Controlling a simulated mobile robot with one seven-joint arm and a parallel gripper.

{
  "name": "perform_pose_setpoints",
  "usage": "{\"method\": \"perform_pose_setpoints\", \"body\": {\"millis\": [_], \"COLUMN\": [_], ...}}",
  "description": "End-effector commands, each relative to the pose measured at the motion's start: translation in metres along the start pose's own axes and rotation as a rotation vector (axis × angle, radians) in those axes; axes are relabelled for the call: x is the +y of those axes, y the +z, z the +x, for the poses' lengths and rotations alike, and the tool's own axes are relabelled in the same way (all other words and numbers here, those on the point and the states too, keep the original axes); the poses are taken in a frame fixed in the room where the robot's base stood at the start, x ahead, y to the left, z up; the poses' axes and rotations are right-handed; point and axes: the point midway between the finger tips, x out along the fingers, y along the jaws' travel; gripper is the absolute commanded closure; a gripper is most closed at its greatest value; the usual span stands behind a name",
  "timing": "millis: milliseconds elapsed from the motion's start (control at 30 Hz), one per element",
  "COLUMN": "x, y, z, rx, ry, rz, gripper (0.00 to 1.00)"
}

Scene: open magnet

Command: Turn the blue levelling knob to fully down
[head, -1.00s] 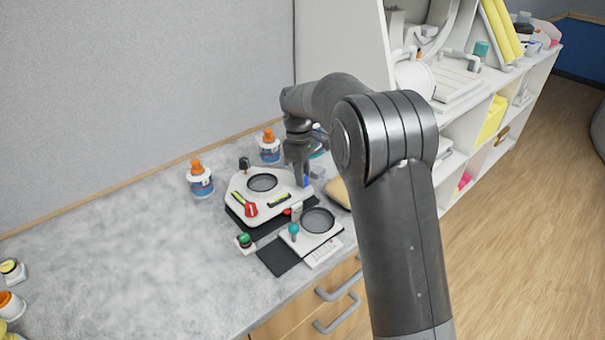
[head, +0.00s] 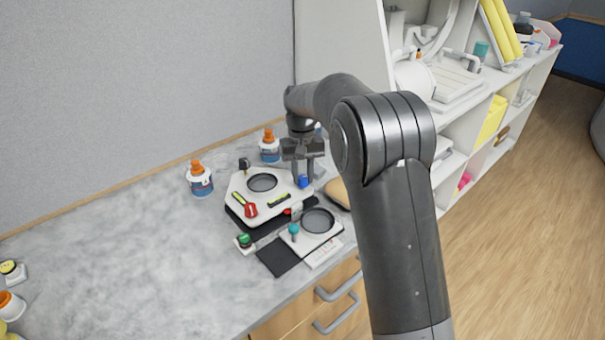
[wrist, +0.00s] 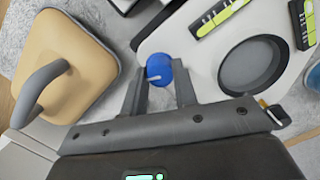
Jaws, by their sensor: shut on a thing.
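The blue levelling knob (wrist: 159,71) sits at the edge of the white instrument plate (wrist: 205,60), and a pale pointer line shows on its top. In the head view the knob (head: 303,181) is at the plate's right corner, under my gripper. My gripper (wrist: 160,82) points down with one finger on each side of the knob, shut on it. In the head view my gripper (head: 303,178) stands upright over that corner. The plate (head: 270,207) also carries a round dark well (head: 262,183), a red knob (head: 250,210) and yellow-green level vials (head: 279,200).
Orange-capped bottles (head: 200,180) stand behind. A tan block with a grey handle (wrist: 75,65) lies close beside the knob.

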Motion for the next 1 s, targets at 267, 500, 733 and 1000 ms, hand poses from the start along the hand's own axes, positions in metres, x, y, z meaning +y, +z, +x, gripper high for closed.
{"method": "perform_pose_setpoints", "body": {"millis": [267, 500, 733, 1000], "x": [0.0028, 0.0026, 0.0029, 0.0029], "y": [-0.0004, -0.0003, 0.0000, 0.0003], "z": [-0.0004, -0.0004, -0.0004, -0.0003], "rx": [0.002, 0.002, 0.002, 0.002], "ry": [-0.012, -0.025, -0.037, -0.050], "rz": [0.264, 0.491, 0.710, 0.964], "gripper": [0.96, 0.96, 0.96, 0.96]}}
